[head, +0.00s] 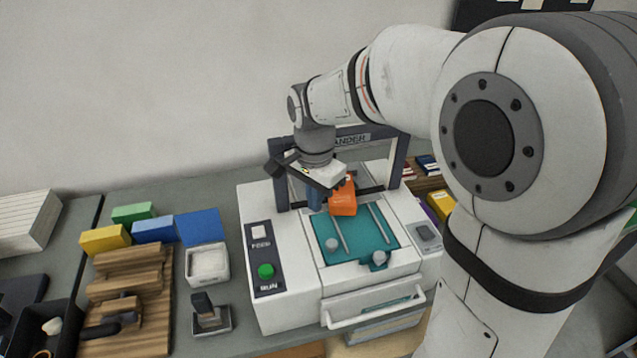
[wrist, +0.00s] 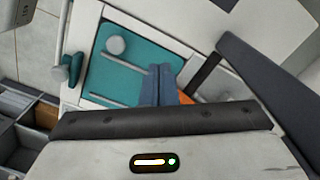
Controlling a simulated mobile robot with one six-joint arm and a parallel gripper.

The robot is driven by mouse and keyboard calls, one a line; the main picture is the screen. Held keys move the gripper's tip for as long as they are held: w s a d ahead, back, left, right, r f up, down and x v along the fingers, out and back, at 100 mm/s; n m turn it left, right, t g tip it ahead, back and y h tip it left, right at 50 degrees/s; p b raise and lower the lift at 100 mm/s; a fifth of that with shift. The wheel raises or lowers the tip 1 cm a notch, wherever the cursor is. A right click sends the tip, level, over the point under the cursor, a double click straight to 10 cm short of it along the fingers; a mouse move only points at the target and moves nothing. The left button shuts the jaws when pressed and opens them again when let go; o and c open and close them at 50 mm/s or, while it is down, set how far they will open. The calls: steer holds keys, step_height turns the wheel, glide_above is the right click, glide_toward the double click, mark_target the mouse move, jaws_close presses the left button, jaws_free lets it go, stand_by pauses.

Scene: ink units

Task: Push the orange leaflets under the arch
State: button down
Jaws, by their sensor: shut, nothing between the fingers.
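The orange leaflets (head: 343,198) form a small stack at the back of the teal bed (head: 360,245) of a white machine. The dark arch (head: 398,165) stands over the rear of that bed, partly hidden by my arm. My gripper (head: 315,198) is shut and empty, its blue fingers pointing down just left of the leaflets. In the wrist view the fingers (wrist: 160,84) cover most of the leaflets, and only an orange sliver (wrist: 187,98) shows beside them. I cannot tell whether the fingers touch the stack or how far it lies under the arch.
A panel with a green button (head: 265,271) is at the left, and an open-handled drawer (head: 375,308) is at the front. Left of the machine are a white dish (head: 208,265), a stamp (head: 211,315) and coloured blocks (head: 198,226).

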mark_target(334, 204)
step_height(334, 204, down, 6)
steer(key=shift+r+p, duration=0.15)
steer(key=shift+p, duration=0.15)
steer(key=w+d, duration=0.1)
steer(key=w+d+p, duration=0.1)
steer(key=shift+w+d+r, duration=0.2)
steer(key=shift+w+d, duration=0.05)
steer(key=shift+d, duration=0.05)
steer(key=shift+w+d, duration=0.15)
steer(key=shift+w+d, duration=0.8)
steer(key=shift+w, duration=0.1)
steer(key=shift+s, duration=0.1)
